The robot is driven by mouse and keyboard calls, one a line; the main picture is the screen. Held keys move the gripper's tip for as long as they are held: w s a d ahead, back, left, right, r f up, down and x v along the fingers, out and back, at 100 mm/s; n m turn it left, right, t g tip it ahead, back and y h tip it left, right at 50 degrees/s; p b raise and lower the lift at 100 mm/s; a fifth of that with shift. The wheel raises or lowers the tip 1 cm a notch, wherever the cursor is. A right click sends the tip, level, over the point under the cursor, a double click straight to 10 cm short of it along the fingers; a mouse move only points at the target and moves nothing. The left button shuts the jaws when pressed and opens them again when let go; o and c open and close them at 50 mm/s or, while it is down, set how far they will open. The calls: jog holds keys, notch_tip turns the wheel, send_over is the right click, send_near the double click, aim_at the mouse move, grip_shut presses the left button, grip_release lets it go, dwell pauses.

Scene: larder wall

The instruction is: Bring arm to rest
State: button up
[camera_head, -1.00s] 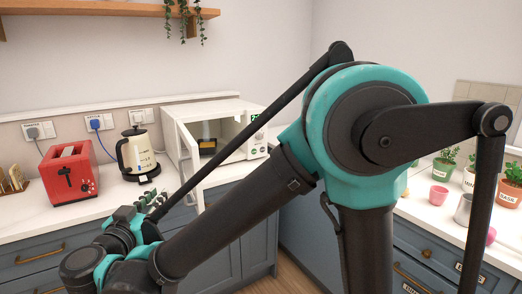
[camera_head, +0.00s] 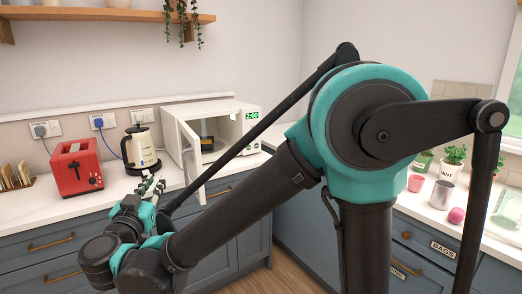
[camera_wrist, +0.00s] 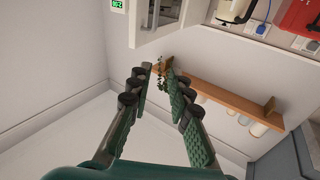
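My gripper (camera_wrist: 158,84) shows in the wrist view with its two fingers apart and nothing between them. In the head view my gripper (camera_head: 152,186) is small, at the lower left, in front of the counter edge below the kettle. My arm's large teal joint and dark links fill the middle and right of the head view. The wrist view appears upside down or tilted, with the wall and shelf beyond the fingers.
A white microwave (camera_head: 232,122) stands with its door (camera_head: 190,160) open toward me. A cream kettle (camera_head: 140,148) and red toaster (camera_head: 75,167) stand left of it. A wooden shelf (camera_head: 100,15) hangs above. Pots, a pink cup (camera_head: 415,183) and a metal cup (camera_head: 441,194) stand on the right counter.

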jog(key=w+d+r+n+g+y, duration=0.25)
jog(key=w+d+n+y, duration=0.5)
jog(key=w+y, duration=0.4)
jog(key=w+d+f+g+h, duration=0.1)
jog(key=d+f+g+h, duration=0.35)
jog(key=d+f, duration=1.05)
jog(key=s+d+f+m+g+h, duration=0.2)
jog(key=s+d+f, duration=0.3)
jog(key=d, duration=0.3)
jog(key=s+d+f+m+g+h, duration=0.2)
jog(key=s+d+f, duration=0.3)
jog(key=d, duration=0.3)
jog(key=s+d+f+m+g+h, duration=0.3)
jog(key=s+d+f, duration=0.2)
jog(key=d+f, duration=0.2)
jog(key=shift+s+d+f+g+h, duration=0.3)
jog(key=shift+d+g, duration=0.1)
jog(key=shift+d, duration=0.55)
